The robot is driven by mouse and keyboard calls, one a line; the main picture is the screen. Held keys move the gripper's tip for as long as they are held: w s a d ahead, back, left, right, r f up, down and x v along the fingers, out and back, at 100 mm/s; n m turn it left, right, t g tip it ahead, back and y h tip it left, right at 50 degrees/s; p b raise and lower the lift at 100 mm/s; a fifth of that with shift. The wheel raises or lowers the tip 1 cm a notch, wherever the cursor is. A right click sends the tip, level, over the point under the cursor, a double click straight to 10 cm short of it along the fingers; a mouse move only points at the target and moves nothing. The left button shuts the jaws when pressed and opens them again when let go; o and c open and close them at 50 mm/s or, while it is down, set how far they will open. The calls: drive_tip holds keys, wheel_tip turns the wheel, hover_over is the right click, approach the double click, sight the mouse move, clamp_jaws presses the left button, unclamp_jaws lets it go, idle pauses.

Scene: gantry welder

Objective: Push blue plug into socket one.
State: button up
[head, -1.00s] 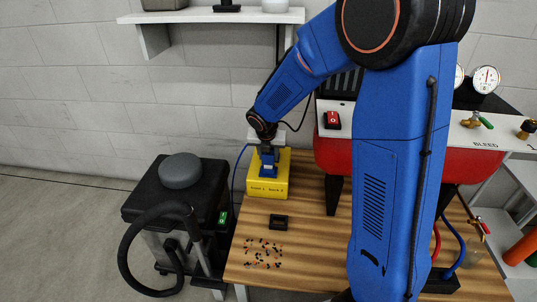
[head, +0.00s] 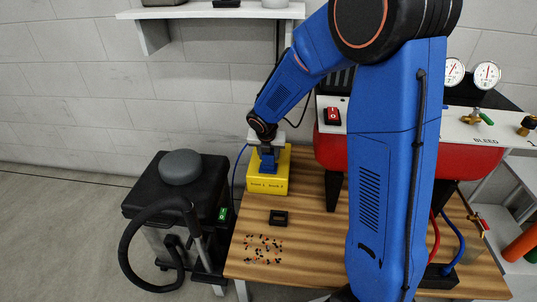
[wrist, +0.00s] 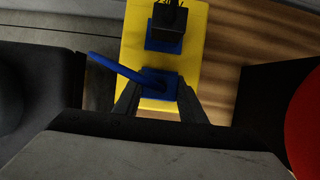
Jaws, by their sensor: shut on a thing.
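The yellow box (head: 267,187) stands on the wooden table, with small socket labels on its front face. My gripper (head: 267,152) points down over the box's top. In the wrist view my gripper (wrist: 158,98) is shut on the blue plug (wrist: 158,82), whose blue cable (wrist: 112,64) runs off to the upper left. The plug is at the box's top; how deep it sits in a socket I cannot tell. Farther along the box top, a black plug (wrist: 167,20) stands at a blue socket (wrist: 164,46). Which socket is number one is not clear from the wrist view.
A red tank (head: 468,163) with gauges stands to the right on the table. A small black block (head: 278,218) and several tiny scattered bits (head: 260,249) lie in front of the box. A black cart (head: 175,190) with a hose stands left of the table.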

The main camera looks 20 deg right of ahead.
drive_tip(key=o, duration=1.2)
drive_tip(key=shift+f, duration=0.1)
